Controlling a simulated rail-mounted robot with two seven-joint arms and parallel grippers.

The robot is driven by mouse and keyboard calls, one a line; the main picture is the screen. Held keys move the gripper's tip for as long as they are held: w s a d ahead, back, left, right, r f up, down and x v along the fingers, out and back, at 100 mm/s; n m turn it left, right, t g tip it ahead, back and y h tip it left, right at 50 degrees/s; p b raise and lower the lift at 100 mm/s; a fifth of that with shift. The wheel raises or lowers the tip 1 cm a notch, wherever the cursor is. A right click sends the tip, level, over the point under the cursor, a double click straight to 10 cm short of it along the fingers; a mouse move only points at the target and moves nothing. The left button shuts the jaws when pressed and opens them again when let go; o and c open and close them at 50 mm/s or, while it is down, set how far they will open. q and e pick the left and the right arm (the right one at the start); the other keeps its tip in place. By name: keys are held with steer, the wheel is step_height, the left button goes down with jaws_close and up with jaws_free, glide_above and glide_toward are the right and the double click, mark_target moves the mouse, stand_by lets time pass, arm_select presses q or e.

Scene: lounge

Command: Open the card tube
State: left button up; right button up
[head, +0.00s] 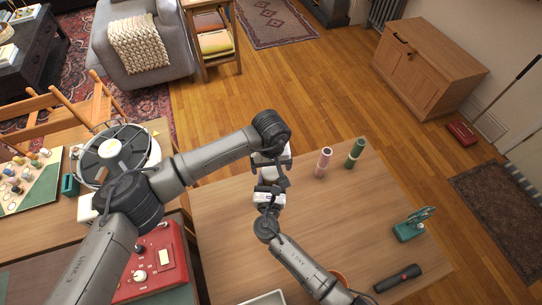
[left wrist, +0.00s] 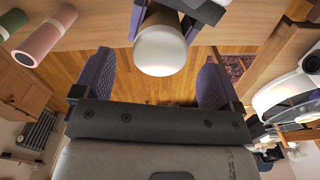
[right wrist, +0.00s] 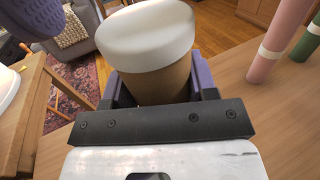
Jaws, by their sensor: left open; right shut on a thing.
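The card tube has a brown body (right wrist: 160,85) and a white cap (right wrist: 145,32) in the right wrist view. My right gripper (head: 268,190) is shut on the brown body. The cap end sticks out beyond its fingers. My left gripper (head: 271,160) is open and faces the cap from the other side. In the left wrist view the cap (left wrist: 160,50) shows between the two spread purple fingers, with a gap on each side. In the head view the tube is mostly hidden by my grippers.
A pink tube (head: 323,162) and a green tube (head: 355,152) stand on the wooden table (head: 340,220). A teal-based item (head: 410,228) and a black flashlight (head: 398,278) are at its right. A red device (head: 150,262) lies left. The table's middle right is clear.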

mark_target(271, 170)
arm_select(q)
steer(key=shift+f, duration=0.9)
steer(key=c, duration=1.1)
steer(key=shift+c, duration=0.2)
steer(key=shift+r, duration=0.3)
steer(key=shift+r, duration=0.85)
steer(key=shift+r, duration=2)
arm_select(e)
steer(key=o, duration=1.4)
steer(key=shift+c, duration=0.2)
